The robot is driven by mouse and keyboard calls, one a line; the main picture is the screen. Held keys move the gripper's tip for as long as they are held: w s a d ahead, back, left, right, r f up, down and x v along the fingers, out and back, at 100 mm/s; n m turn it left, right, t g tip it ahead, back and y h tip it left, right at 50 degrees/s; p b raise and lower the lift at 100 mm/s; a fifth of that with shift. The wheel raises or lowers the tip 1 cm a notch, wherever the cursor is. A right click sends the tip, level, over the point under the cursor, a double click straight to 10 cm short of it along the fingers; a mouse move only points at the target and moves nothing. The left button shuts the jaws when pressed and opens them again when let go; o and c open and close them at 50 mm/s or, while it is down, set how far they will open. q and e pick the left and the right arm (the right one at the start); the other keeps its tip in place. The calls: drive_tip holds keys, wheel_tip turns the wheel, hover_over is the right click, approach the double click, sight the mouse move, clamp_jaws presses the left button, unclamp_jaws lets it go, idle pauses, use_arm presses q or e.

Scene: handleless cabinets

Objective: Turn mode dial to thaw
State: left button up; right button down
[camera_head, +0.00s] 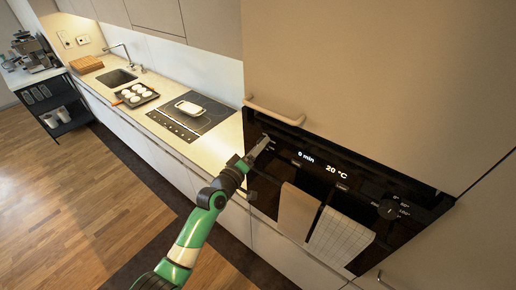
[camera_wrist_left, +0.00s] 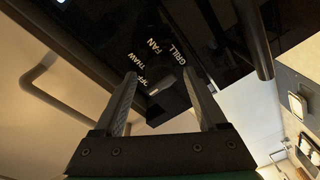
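The mode dial (camera_wrist_left: 168,92) is a dark knob on the black oven panel, with OFF, THAW, FAN and GRILL printed around it in the wrist view. Which label it points to is hard to tell. My left gripper (camera_wrist_left: 165,88) is open, with one finger on each side of the dial in that view. I cannot tell whether the fingers touch it. In the head view my left gripper (camera_head: 264,143) is at the left end of the oven panel and hides the dial. My right gripper is not in view.
The oven display (camera_head: 322,164) reads 0 min and 20 °C. A second dial (camera_head: 388,209) is at the panel's right end. Towels (camera_head: 340,238) hang on the oven's front. A cabinet handle (camera_head: 273,112) juts out above the panel. The counter (camera_head: 215,145) with a hob is at left.

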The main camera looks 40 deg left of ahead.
use_arm(q)
clamp_jaws()
drive_tip(key=shift+m+b, duration=0.7)
drive_tip(key=shift+b, duration=0.25)
drive_tip(key=m+t+b, duration=0.1)
drive_tip(key=m+b, duration=0.7)
drive_tip(key=b, duration=0.2)
drive_tip(key=shift+f+m, duration=0.1)
drive_tip(key=shift+m, duration=0.2)
drive_tip(key=shift+m+h+b, duration=0.4)
drive_tip(key=shift+m+b, duration=0.8)
drive_tip(key=shift+m, duration=0.1)
drive_tip(key=shift+r, duration=0.2)
drive_tip(key=shift+d, duration=0.1)
